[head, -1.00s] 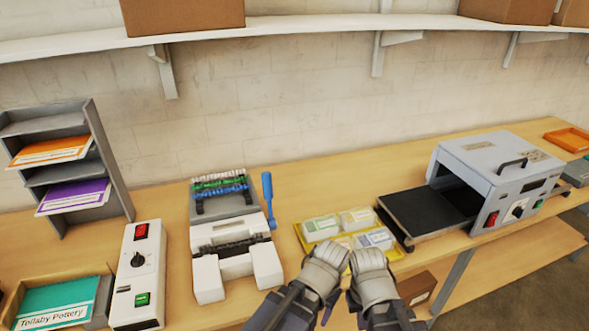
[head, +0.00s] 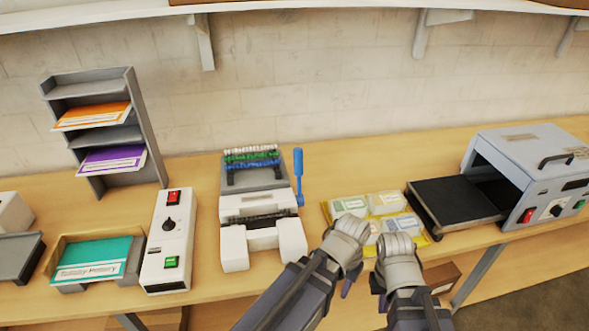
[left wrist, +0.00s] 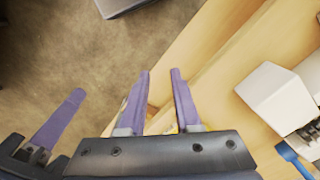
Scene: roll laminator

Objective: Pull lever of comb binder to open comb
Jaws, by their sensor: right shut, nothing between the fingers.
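The comb binder (head: 262,205) is a white and grey machine in the middle of the bench in the head view, with coloured combs at its back. Its lever (head: 298,172) has a blue handle standing upright on its right side. In the left wrist view, part of the binder (left wrist: 275,97) and the blue handle (left wrist: 294,157) show at the right edge. My left gripper (head: 345,255) is to the right of and nearer than the lever, apart from it; its purple fingers (left wrist: 160,75) are spread and empty. My right gripper (head: 385,268) is shut and empty beside it.
A yellow tray (head: 330,205) with several small packs lies beyond my grippers. The laminator (head: 525,165) stands at the right. A white control box (head: 168,240) stands left of the binder, then a paper tray (head: 60,270) and a grey rack (head: 150,150). The bench front edge is close.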

